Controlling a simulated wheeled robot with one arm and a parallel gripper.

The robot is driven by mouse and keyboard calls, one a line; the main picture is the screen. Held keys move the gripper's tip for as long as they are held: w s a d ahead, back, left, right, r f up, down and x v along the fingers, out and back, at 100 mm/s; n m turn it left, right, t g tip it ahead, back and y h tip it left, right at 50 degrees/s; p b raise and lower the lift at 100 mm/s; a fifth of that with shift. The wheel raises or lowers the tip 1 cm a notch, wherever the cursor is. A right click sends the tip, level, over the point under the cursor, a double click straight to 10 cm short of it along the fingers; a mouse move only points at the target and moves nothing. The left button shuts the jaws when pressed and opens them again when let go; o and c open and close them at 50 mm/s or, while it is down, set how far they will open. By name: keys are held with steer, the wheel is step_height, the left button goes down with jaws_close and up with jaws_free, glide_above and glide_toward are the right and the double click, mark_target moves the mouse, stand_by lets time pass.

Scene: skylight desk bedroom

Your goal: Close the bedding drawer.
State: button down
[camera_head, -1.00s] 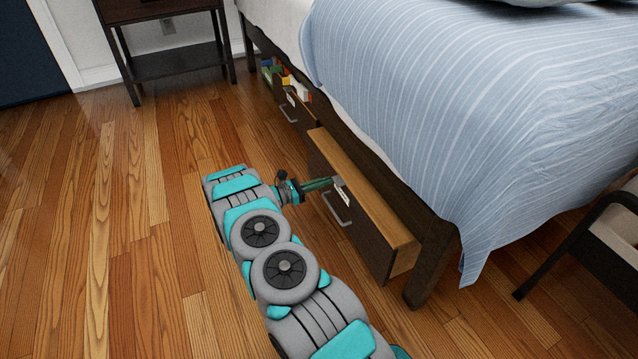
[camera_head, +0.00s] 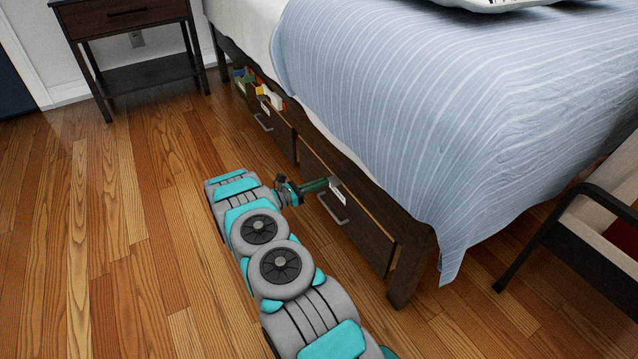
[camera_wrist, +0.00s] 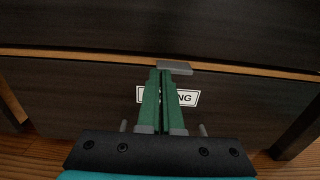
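The bedding drawer (camera_head: 352,218) is the near dark-fronted drawer under the bed. It stands almost flush with the bed frame, with only a thin strip of its wooden top edge showing. Its grey handle (camera_head: 333,209) and white label (camera_head: 338,192) are on the front. My gripper (camera_head: 328,184) reaches to the drawer front by the label. In the wrist view the green fingers (camera_wrist: 165,92) are together, pointing at the front and partly covering the label (camera_wrist: 182,97). Their tips are close to the grey handle (camera_wrist: 175,67); I cannot tell whether they touch it.
A second drawer (camera_head: 268,122) farther along the bed stands partly open with colourful items inside. A nightstand (camera_head: 130,40) is at the back left. A dark-framed chair (camera_head: 560,235) is at the right. The wooden floor at left is clear.

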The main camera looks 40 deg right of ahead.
steer(key=v, duration=1.4)
steer(key=shift+w, duration=0.2)
steer(key=s+a+r+m+g+y+p, duration=0.1)
steer(key=s+a+r+m+y, duration=0.25)
steer(key=s+r, duration=0.65)
steer(key=s+a+r+m+g+y+p, duration=0.25)
steer(key=s+r+m+y, duration=0.2)
steer(key=r, duration=0.85)
steer(key=s+a+r+m+t+y+p, duration=0.1)
steer(key=s+a+r+m+t+y, duration=0.1)
steer(key=s+a, duration=0.9)
steer(key=s+a+r+m+t+y+p, duration=0.1)
steer(key=s+a+r+m+t+y, duration=0.2)
steer(key=s+a, duration=0.9)
step_height(320, 180, up, 6)
steer(key=s+m+y, duration=0.2)
steer(key=y, duration=0.2)
steer(key=shift+s+a+f+t+y, duration=0.2)
steer(key=shift+s+t+y, duration=0.1)
steer(key=shift+s+t, duration=0.05)
steer(key=shift+d+m, duration=0.1)
steer(key=shift+m, duration=0.2)
